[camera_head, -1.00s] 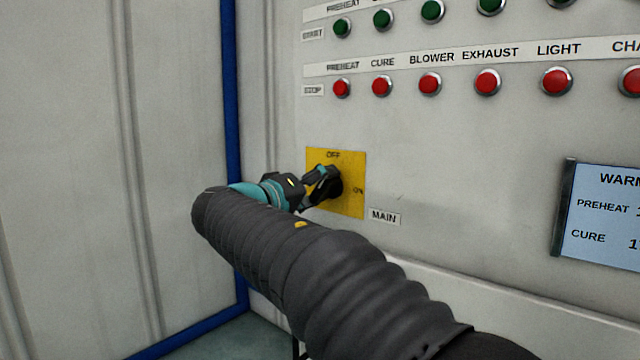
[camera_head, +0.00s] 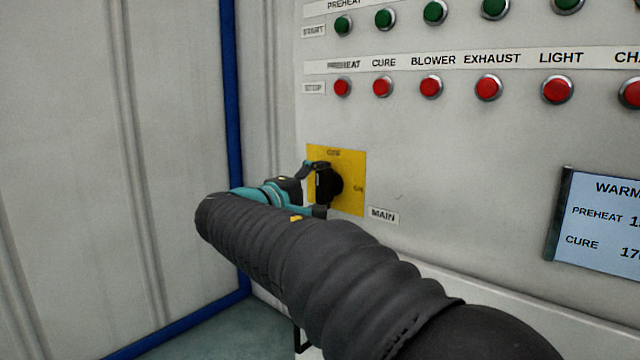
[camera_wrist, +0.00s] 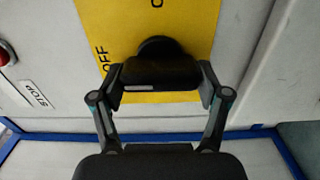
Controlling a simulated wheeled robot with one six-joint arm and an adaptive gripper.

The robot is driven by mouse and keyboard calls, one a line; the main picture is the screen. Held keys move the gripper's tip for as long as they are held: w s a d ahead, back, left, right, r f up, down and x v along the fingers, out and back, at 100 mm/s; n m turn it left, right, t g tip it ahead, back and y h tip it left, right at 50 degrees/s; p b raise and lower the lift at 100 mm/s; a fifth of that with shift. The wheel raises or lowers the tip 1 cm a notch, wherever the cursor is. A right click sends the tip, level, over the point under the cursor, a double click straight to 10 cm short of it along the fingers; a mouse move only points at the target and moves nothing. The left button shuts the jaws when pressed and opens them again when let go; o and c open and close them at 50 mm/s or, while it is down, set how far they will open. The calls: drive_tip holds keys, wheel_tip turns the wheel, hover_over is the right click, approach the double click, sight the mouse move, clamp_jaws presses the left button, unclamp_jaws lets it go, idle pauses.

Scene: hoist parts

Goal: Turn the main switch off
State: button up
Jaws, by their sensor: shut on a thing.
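The main switch is a black rotary handle (camera_head: 325,184) on a yellow plate (camera_head: 350,160), marked OFF at the top and ON at the right. The handle stands about upright, roughly in line with OFF. My gripper (camera_head: 316,189) reaches it from the left and is shut on the handle, one finger at the top end and one at the bottom. In the wrist view, the handle (camera_wrist: 160,74) lies crosswise between both fingertips of my gripper (camera_wrist: 161,84), with OFF beyond its left end. Part of the handle is hidden by the fingers.
Red stop buttons (camera_head: 430,87) and green start buttons (camera_head: 435,13) line the panel above the switch. A MAIN label (camera_head: 383,215) sits at lower right of the plate. A display (camera_head: 605,218) is at the right. A blue post (camera_head: 232,120) and wall stand at the left.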

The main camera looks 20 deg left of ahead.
idle(0.4)
drive_tip(key=o, duration=1.2)
drive_tip(key=shift+c, duration=0.2)
drive_tip(key=v, duration=1.2)
